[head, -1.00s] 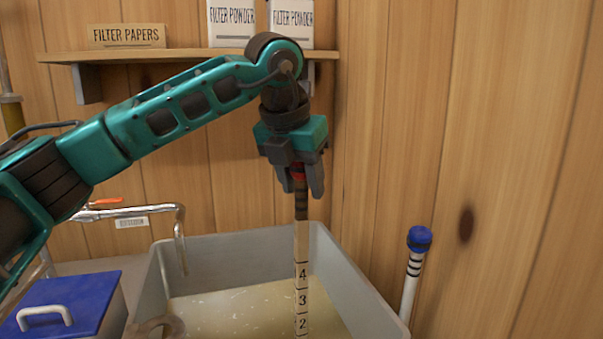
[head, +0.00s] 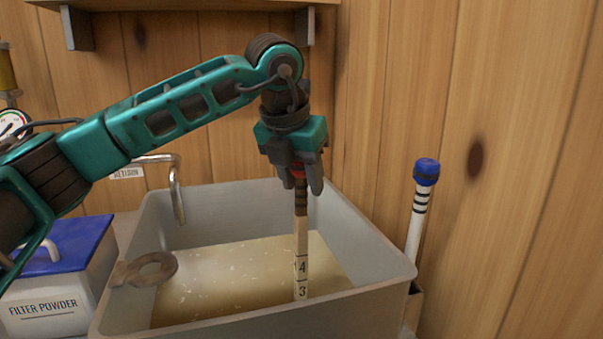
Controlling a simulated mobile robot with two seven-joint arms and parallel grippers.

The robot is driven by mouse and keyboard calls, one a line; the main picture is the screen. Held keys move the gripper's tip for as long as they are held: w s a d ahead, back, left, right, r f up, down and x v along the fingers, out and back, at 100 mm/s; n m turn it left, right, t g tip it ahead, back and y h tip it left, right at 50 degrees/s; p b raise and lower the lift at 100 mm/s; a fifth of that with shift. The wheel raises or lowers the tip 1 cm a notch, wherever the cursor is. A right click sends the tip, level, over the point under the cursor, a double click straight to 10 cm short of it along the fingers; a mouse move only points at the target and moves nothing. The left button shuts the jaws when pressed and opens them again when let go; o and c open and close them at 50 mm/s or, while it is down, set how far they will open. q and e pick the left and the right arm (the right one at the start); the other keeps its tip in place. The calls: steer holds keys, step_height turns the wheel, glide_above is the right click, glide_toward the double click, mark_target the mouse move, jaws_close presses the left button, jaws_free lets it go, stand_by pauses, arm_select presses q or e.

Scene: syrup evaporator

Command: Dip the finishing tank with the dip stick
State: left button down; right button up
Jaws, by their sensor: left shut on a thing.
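The dip stick (head: 301,230) hangs upright, with a red top, dark bands and a pale lower part marked 4 and 3. My left gripper (head: 300,182) is shut on its red top, above the tank. The grey finishing tank (head: 235,198) holds pale amber liquid (head: 225,270) with light flecks. The stick reaches down inside the tank, near its right front. Its lower end is hidden; I cannot tell whether by the liquid or by the front rim. My right gripper is not in view.
A white stick with a blue cap (head: 426,172) stands right of the tank by the wooden wall. A filter powder box (head: 45,305) with a blue lid is at left. A metal pipe (head: 177,190) bends over the tank's back left.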

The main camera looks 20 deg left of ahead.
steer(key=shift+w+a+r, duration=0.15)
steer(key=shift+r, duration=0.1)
arm_select(q)
steer(key=shift+f+b, duration=0.7)
steer(key=shift+f, duration=0.35)
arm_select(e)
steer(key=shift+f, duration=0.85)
